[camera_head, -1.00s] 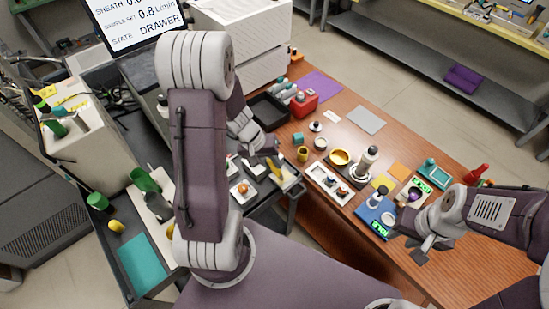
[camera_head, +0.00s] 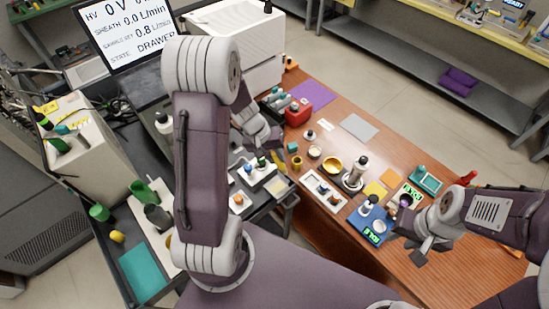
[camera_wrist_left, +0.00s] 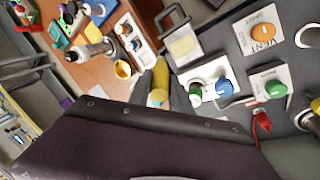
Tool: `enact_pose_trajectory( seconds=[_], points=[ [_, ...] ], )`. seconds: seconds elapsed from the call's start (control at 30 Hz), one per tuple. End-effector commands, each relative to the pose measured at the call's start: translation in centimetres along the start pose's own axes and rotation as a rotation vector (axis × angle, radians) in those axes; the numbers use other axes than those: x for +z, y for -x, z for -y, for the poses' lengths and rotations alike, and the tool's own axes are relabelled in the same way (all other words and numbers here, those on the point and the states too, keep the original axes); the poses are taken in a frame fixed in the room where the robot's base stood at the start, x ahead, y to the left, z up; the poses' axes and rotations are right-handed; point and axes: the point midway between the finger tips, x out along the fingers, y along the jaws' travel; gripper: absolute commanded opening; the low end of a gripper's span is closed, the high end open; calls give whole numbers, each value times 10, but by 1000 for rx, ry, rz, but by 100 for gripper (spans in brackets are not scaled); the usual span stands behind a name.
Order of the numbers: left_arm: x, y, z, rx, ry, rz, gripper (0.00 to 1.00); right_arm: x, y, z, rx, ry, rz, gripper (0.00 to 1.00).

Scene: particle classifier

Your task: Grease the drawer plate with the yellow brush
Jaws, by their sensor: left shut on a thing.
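The yellow brush (camera_head: 278,158) is held in my left gripper (camera_head: 271,148), which is shut on it. In the left wrist view the brush (camera_wrist_left: 160,78) shows as a yellow shaft past the dark gripper edge. The drawer plate (camera_head: 279,187) is a pale yellow square in the drawer with a handle. It also shows in the left wrist view (camera_wrist_left: 184,45), up and right of the brush. The brush appears apart from the plate. My left arm hides part of the scene. My right gripper (camera_head: 420,247) is over the table's right part; its jaw gap is unclear.
Knob panels (camera_wrist_left: 212,88) with green, blue and orange knobs lie beside the drawer. The wooden table (camera_head: 345,150) carries a yellow dish (camera_head: 332,164), a blue device (camera_head: 371,225) and a white tray (camera_head: 323,190). A monitor (camera_head: 125,32) stands at the back left.

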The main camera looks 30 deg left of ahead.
Motion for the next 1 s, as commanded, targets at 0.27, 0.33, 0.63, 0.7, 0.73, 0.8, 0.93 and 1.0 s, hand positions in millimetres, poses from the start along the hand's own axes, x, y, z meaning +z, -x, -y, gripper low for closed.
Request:
enact_pose_trajectory(
  seconds=[0.27,0.33,0.63,0.7,0.73,0.8,0.93,1.0],
  points=[
    [-6,21,-11,0,0,0,0,-2,22,0,0,0,0,34],
    [-7,21,-11,0,0,0,0,-2,22,0,0,0,0,34],
    [-7,20,-11,0,0,1,0,-2,21,0,0,0,0,34],
    [-7,20,-11,0,0,1,0,-2,21,0,0,0,0,34],
    [-7,20,-11,0,0,1,0,-2,21,0,0,0,0,34],
    [-7,20,-11,0,0,0,0,-2,21,0,0,0,0,34],
    [-7,20,-11,0,0,0,0,-2,21,0,0,0,0,34],
    [-7,20,-11,0,0,0,0,-2,21,0,0,0,0,34]
  ],
)
